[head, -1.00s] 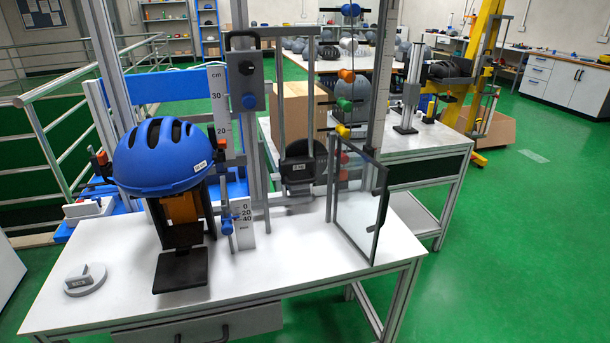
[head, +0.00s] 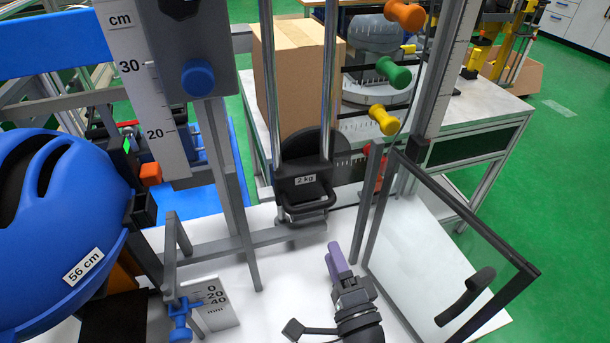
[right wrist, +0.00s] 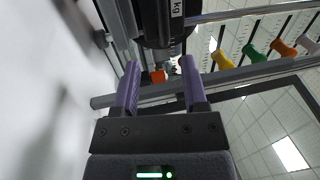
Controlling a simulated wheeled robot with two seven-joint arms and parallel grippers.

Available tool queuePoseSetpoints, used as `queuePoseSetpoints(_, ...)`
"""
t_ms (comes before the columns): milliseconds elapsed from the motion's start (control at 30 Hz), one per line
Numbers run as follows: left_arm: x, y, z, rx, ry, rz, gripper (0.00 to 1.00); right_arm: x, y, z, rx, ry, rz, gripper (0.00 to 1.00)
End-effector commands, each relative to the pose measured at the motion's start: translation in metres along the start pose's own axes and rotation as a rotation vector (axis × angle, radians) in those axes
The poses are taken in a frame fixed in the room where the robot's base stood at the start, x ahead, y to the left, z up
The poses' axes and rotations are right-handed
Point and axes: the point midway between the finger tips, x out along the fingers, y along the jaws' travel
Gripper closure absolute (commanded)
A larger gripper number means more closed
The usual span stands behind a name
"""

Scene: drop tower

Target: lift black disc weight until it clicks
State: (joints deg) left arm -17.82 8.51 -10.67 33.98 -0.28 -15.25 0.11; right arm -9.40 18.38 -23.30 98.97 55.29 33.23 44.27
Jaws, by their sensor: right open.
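The black disc weight (head: 306,178), labelled 2 kg, sits low between two upright guide rods, with a black loop handle (head: 308,208) at its front. In the right wrist view the weight (right wrist: 160,22) is at the top, beyond the fingertips. My right gripper (head: 337,256), with purple fingers, is in front of and below the weight, apart from it. In the right wrist view its fingers (right wrist: 160,80) are spread with nothing between them. My left gripper is not in view.
A glass door (head: 440,245) with a black handle stands open right of my gripper. Orange, green and yellow knobs (head: 388,72) line the right post. A blue helmet (head: 60,215) is at the left. A scale plate (head: 212,300) stands on the white table.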

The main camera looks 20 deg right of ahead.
Motion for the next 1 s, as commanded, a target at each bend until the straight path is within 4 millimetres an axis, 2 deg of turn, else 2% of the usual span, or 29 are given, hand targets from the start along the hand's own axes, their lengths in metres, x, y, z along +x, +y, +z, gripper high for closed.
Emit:
queuePoseSetpoints(167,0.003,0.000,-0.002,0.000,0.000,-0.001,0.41,0.012,-0.003,0.000,0.018,0.006,-0.012,0.44)
queuePoseSetpoints(400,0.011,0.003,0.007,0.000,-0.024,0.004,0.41,0.068,-0.002,0.000,0.016,0.005,-0.012,0.44)
queuePoseSetpoints(533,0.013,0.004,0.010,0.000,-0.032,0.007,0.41,0.089,-0.002,-0.001,0.016,0.005,-0.011,0.44)
queuePoseSetpoints(700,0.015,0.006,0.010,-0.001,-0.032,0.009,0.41,0.100,-0.003,0.000,0.015,0.003,-0.009,0.44)
queuePoseSetpoints(900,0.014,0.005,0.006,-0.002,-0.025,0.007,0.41,0.100,-0.003,0.000,0.014,0.003,-0.008,0.44)
queuePoseSetpoints(933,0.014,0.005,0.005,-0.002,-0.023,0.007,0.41,0.100,-0.003,0.000,0.014,0.003,-0.008,0.46)
queuePoseSetpoints(1000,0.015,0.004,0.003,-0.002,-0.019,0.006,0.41,0.100,-0.003,0.000,0.014,0.003,-0.008,0.61)
